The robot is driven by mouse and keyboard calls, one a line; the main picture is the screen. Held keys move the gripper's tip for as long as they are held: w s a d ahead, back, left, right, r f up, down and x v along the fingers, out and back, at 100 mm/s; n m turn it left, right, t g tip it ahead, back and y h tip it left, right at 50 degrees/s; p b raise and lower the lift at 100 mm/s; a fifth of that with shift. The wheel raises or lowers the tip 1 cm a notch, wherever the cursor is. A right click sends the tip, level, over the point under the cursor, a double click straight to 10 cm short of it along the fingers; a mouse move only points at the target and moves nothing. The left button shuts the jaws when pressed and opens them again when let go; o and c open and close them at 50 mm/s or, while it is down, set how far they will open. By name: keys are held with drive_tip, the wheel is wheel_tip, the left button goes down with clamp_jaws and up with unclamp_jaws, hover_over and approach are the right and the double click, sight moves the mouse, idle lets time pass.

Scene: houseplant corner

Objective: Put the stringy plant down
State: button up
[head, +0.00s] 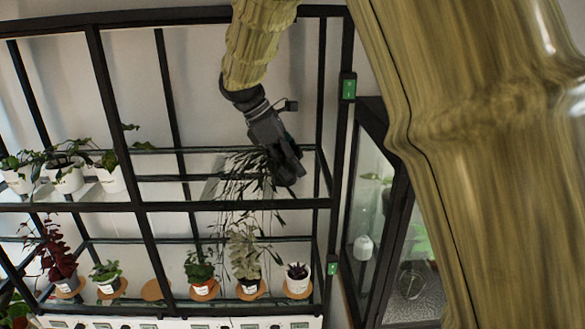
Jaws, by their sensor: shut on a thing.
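The stringy plant (240,180) has long thin trailing dark green stems. It is at the upper shelf's right part, with its strands hanging down past the shelf's front bar. My gripper (287,172) reaches down from above at the plant's right side and is shut on it. The pot is not clearly visible behind the gripper and leaves. I cannot tell whether the plant touches the shelf.
The black-framed glass shelf (235,205) has bars around my arm. White-potted plants (65,178) stand at upper left. Below, several potted plants stand on cork coasters; one coaster (156,290) is empty. A glass cabinet (375,215) stands at right.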

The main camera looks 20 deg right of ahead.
drive_tip(key=shift+w+d, duration=0.3)
drive_tip(key=shift+w, duration=0.7)
drive_tip(key=shift+w+d, duration=0.25)
drive_tip(key=shift+w, duration=0.75)
drive_tip(key=shift+w+d, duration=0.3)
drive_tip(key=shift+w, duration=0.7)
drive_tip(key=shift+w+d+f, duration=0.15)
drive_tip(key=shift+w+d, duration=0.05)
drive_tip(key=shift+w, duration=0.45)
drive_tip(key=shift+s+f, duration=0.1)
drive_tip(key=shift+f, duration=1.2)
drive_tip(key=shift+f, duration=0.2)
drive_tip(key=o, duration=1.3)
drive_tip(key=shift+a+r, duration=0.1)
drive_tip(key=shift+v, duration=2.6)
